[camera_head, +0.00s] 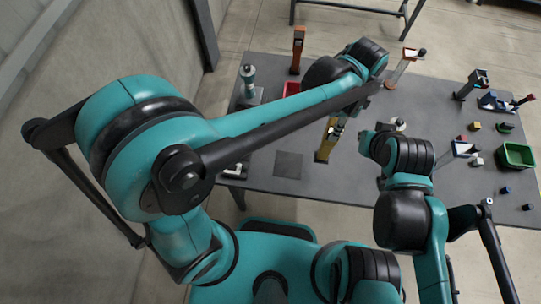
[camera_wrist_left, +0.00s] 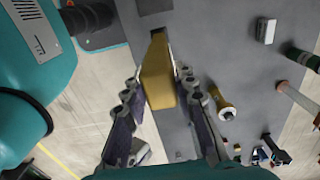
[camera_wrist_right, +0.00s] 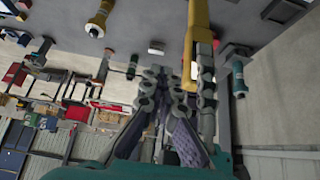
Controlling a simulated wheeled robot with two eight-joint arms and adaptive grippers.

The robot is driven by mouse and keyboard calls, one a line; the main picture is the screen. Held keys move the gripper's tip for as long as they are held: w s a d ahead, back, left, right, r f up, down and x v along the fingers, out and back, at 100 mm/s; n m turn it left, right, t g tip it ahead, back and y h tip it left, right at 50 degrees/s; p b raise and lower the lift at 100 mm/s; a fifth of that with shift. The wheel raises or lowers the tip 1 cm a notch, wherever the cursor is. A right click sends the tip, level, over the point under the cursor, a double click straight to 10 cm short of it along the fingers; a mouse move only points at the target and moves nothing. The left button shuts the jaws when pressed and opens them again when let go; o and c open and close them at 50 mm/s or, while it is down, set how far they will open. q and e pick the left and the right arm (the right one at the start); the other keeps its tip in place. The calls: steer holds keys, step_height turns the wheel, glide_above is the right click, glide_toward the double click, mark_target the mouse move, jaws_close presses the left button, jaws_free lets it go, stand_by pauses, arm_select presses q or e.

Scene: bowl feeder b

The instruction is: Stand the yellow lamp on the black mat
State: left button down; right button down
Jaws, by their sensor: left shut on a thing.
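The yellow lamp (camera_head: 322,152) is right of the black mat (camera_head: 289,165) in the head view, beside it and not over it. In the left wrist view the lamp (camera_wrist_left: 157,75) is between the two fingers of my left gripper (camera_wrist_left: 158,92), which is shut on it. In the head view my left arm partly covers the lamp and the gripper. I cannot tell whether the lamp's lower end touches the table. The mat is bare. My right gripper (camera_wrist_right: 167,75) has its fingers close together with nothing seen between them; the lamp (camera_wrist_right: 192,40) rises just beside them.
The grey table (camera_head: 255,170) holds a green bin (camera_head: 516,155) and several small parts at the right. A red tray (camera_head: 291,88), an orange upright (camera_head: 298,50) and a teal-and-white post (camera_head: 248,80) stand at the back left. My right wrist is close to the lamp's right side.

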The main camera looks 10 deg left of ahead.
arm_select(q)
steer(key=a+f+b, duration=0.2)
steer(key=a+f, duration=0.8)
steer(key=a, duration=0.1)
steer(key=shift+w+f, duration=0.2)
steer(key=shift+f, duration=0.2)
steer(key=shift+f, duration=0.2)
steer(key=c, duration=1.2)
jaws_free()
steer(key=shift+r, duration=0.1)
